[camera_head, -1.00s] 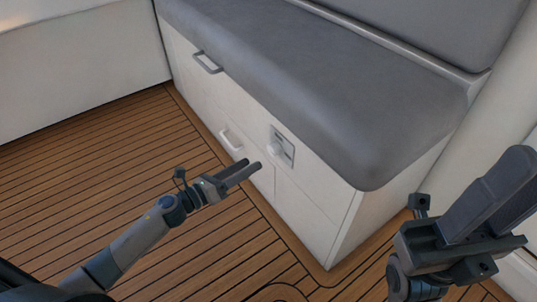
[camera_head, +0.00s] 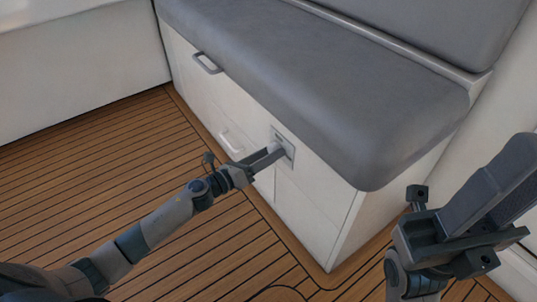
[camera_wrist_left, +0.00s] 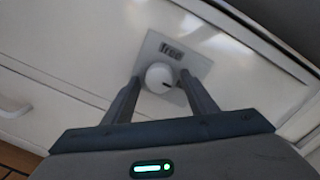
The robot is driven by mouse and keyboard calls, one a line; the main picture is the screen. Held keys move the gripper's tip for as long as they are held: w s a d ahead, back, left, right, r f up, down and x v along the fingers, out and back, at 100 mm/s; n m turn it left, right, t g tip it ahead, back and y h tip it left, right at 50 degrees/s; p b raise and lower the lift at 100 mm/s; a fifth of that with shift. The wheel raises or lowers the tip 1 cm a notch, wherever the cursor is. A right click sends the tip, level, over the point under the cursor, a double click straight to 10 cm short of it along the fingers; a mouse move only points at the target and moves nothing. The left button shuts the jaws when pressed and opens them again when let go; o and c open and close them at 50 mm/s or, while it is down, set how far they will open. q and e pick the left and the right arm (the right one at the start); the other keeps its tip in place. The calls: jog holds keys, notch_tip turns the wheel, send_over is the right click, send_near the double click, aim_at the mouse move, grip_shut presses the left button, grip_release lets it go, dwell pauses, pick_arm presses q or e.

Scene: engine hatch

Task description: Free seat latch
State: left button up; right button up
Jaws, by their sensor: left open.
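The seat latch is a white round knob (camera_wrist_left: 160,77) on a grey square plate (camera_wrist_left: 181,60) in the left wrist view, with short blurred lettering above the knob. In the head view the plate (camera_head: 287,142) is on the white front of the seat base, below the grey cushion. My left gripper (camera_head: 275,153) is open at the latch and partly covers the knob in the head view. In the left wrist view its fingers (camera_wrist_left: 160,98) lie on either side of the knob; I cannot tell whether they touch it. My right gripper (camera_head: 490,185) is raised at the right, away from the latch.
The grey seat cushion (camera_head: 330,85) overhangs the base above the latch. A grey handle (camera_head: 207,64) and a white handle (camera_head: 231,142) are on the base's front panels to the left. The wooden floor (camera_head: 100,165) before the seat is clear.

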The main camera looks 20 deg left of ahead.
pick_arm(q)
jog(key=c, duration=1.1)
jog(key=shift+o, duration=0.2)
